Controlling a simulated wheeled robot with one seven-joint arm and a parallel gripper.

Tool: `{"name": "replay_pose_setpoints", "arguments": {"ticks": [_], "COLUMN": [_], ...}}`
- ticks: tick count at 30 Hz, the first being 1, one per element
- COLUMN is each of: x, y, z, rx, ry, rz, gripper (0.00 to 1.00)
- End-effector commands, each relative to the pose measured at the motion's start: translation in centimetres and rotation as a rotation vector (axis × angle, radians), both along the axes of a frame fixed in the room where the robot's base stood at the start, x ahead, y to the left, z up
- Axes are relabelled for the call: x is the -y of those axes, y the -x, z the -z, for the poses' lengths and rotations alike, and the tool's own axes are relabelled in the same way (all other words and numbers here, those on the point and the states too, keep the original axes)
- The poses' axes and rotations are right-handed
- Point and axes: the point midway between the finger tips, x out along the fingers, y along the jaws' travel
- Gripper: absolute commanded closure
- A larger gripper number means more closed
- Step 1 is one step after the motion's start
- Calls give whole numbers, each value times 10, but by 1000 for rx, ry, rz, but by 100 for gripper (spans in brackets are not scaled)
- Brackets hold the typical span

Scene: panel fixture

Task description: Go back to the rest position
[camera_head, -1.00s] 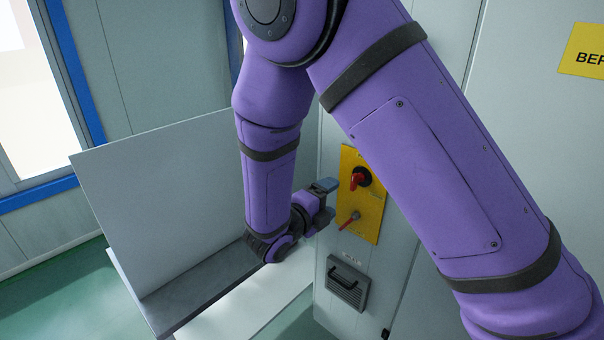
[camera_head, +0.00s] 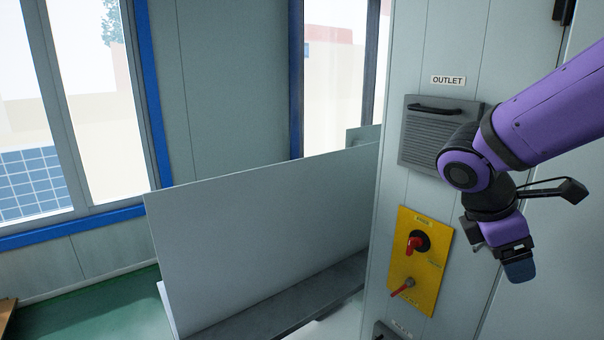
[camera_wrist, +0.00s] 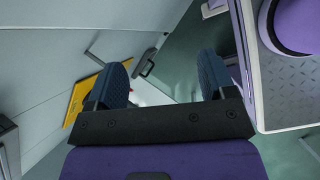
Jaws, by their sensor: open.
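My gripper (camera_head: 518,262) hangs at the right in the head view, pointing down, to the right of the yellow panel (camera_head: 419,262) and apart from it. In the wrist view my gripper (camera_wrist: 166,85) shows two blue-grey fingers set wide apart with nothing between them. The yellow panel carries a red rotary knob (camera_head: 417,243) on a black base and a red lever (camera_head: 403,287) below it. The yellow panel also shows at the left in the wrist view (camera_wrist: 86,97), partly hidden by a finger.
An outlet cover (camera_head: 437,135) with a black handle is on the cabinet above the yellow panel, close behind my arm. A pale upright board (camera_head: 265,235) stands left of the cabinet. Blue-framed windows (camera_head: 154,100) are at the back left. Green floor (camera_head: 95,305) is open at lower left.

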Motion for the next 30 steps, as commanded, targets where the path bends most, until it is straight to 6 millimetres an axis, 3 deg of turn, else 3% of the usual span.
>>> {"name": "replay_pose_setpoints", "arguments": {"ticks": [9,18,24,30], "x": [1,-10,-15,-16], "y": [52,88,97,98], "z": [-37,-69,-78,-79], "rx": [393,679,752,761], "ry": [-348,-658,-762,-777], "rz": [558,1032,1177,1198], "gripper": [23,23,23,23]}}
